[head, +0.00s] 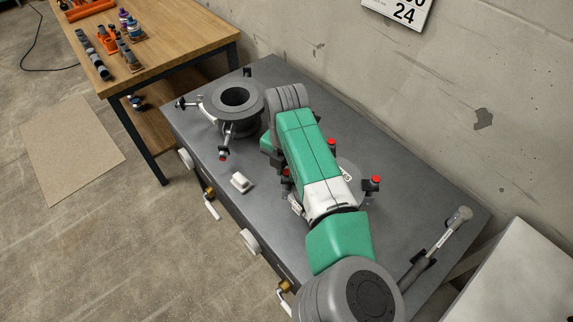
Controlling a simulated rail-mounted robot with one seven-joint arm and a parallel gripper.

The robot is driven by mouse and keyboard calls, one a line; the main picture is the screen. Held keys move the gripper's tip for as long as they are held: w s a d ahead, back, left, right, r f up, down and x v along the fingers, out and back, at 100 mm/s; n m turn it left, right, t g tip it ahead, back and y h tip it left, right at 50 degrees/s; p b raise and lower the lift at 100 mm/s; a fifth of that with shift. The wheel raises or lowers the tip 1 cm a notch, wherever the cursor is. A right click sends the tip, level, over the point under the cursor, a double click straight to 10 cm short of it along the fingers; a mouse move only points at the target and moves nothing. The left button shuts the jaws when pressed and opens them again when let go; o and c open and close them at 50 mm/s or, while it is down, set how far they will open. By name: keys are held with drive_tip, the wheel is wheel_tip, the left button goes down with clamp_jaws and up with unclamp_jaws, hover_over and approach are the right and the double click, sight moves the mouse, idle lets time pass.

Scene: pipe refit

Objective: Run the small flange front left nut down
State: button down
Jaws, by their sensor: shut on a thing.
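A low grey disc-shaped fitting, likely the small flange (347,172), shows in part on the grey bench top, just right of my arm. Dark clamps with red caps stand around it, one at its right (376,182) and one at its back (331,145). My green and white arm covers its left side, so the front left nut cannot be made out. My gripper is hidden below the arm; its fingers and whatever is between them do not show.
A larger grey flange (235,98) with clamps stands at the bench's far left. A long-handled tool (440,236) lies at right. A wooden table (185,45) stands beyond.

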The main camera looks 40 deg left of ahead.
drive_tip(key=m+p, duration=0.1)
drive_tip(key=p, duration=0.1)
drive_tip(key=m+p, duration=0.2)
drive_tip(key=shift+r+m, duration=0.3)
drive_tip(key=m+p, duration=0.4)
drive_tip(key=shift+f+m, duration=0.1)
drive_tip(key=shift+m, duration=0.2)
drive_tip(key=m+p, duration=0.2)
drive_tip(key=m, duration=0.2)
drive_tip(key=m+p, duration=0.2)
drive_tip(key=m, duration=0.3)
drive_tip(key=m+p, duration=0.1)
drive_tip(key=m, duration=0.3)
drive_tip(key=shift+m+p, duration=0.3)
drive_tip(key=shift+p, duration=0.1)
drive_tip(key=m+p, duration=0.1)
drive_tip(key=m, duration=0.7)
drive_tip(key=shift+f+m, duration=0.1)
drive_tip(key=shift+m, duration=0.3)
drive_tip(key=shift+m+p, duration=0.4)
drive_tip(key=shift+m, duration=1.4)
